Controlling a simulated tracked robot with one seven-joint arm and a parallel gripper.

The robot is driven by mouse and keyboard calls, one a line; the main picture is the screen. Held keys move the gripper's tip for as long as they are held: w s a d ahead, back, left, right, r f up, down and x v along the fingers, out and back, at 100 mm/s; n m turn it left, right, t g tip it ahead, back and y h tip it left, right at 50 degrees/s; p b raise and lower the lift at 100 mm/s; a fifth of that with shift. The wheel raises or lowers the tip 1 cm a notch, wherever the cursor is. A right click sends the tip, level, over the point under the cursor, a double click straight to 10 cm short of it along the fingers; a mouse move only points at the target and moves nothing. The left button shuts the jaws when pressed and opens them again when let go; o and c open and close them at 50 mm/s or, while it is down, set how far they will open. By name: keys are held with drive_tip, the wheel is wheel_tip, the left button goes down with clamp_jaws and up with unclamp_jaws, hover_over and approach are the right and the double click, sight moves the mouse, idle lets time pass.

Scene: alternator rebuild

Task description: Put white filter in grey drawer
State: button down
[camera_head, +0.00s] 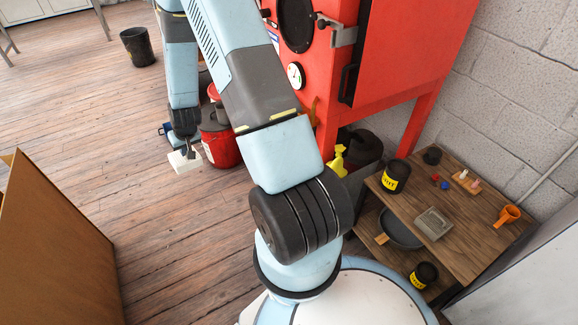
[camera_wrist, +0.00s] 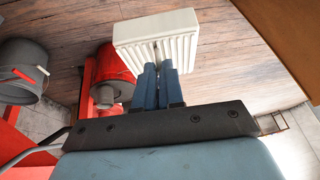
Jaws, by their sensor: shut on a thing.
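The white filter (camera_wrist: 155,36) is a pleated rectangular block, held at the tips of my gripper (camera_wrist: 160,66) in the wrist view. The blue fingers are closed on its near side. In the head view the filter (camera_head: 184,160) hangs from my gripper (camera_head: 187,150) above the wooden floor, left of a red bucket. Its height above the floor is hard to tell. I see no grey drawer that I can make out in either view.
A red bucket (camera_head: 221,148) stands close to my gripper. A red cabinet (camera_head: 408,50) stands behind my arm. A wooden table (camera_head: 470,222) with small items is at right. A brown panel (camera_head: 50,245) stands at left. The floor (camera_head: 160,230) between is clear.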

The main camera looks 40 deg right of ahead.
drive_tip(key=s+d+f+m+g+h, duration=0.15)
drive_tip(key=s+d+m, duration=0.4)
drive_tip(key=d, duration=0.55)
drive_tip(key=s+d+m+g+h, duration=0.3)
drive_tip(key=s+d+m, duration=0.3)
drive_tip(key=d, duration=0.6)
drive_tip(key=s+d+f+m+g+h, duration=0.15)
drive_tip(key=s+d+m, duration=0.25)
drive_tip(key=d+m, duration=0.55)
drive_tip(key=shift+n, duration=0.8)
drive_tip(key=shift+w+d+f, duration=0.1)
drive_tip(key=shift+d+f, duration=0.1)
drive_tip(key=shift+f, duration=1.7)
drive_tip(key=shift+w+d+f, duration=0.1)
drive_tip(key=shift+d+f, duration=0.05)
drive_tip(key=shift+f, duration=1.7)
drive_tip(key=shift+w+d+f, duration=0.1)
drive_tip(key=shift+d+f, duration=0.1)
drive_tip(key=shift+f, duration=1.7)
drive_tip(key=c, duration=1.3)
unclamp_jaws()
drive_tip(key=shift+o, duration=0.2)
